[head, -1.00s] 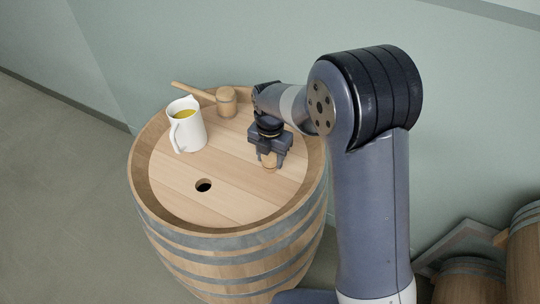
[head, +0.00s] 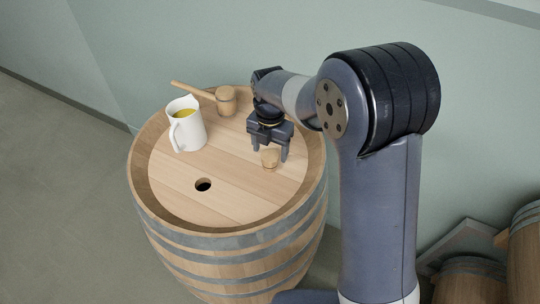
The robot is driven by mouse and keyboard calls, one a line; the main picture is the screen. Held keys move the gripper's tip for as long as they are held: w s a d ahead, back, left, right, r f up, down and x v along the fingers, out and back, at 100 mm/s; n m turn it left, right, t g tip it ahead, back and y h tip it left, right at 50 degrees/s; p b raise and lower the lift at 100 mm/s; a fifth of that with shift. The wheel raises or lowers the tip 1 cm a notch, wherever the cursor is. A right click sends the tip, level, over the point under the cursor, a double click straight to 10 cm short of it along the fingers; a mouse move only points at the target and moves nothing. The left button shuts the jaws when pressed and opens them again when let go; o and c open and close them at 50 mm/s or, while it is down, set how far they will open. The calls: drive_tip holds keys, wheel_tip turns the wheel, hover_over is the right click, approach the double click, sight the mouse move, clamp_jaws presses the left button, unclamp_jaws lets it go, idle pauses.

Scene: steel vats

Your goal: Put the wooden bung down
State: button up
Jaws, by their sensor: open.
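The wooden bung (head: 270,158), a small pale plug, stands on the barrel head (head: 225,205), toward its right side. My gripper (head: 269,151) is open just above and behind the bung, its two fingers pointing down with a gap between them. The bung shows clear below the fingers and looks free of them. The dark round bung hole (head: 203,185) lies to the left and nearer in the barrel head, and it is empty.
A white jug (head: 187,130) with yellow liquid stands at the left of the barrel head. A wooden mallet (head: 225,100) lies at the back by the rim. More barrels (head: 468,280) lie at lower right. The front of the barrel head is clear.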

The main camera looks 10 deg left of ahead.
sight(270, 155)
wheel_tip(270, 155, up, 9)
drive_tip(key=shift+f, duration=0.1)
drive_tip(key=shift+c, duration=0.6)
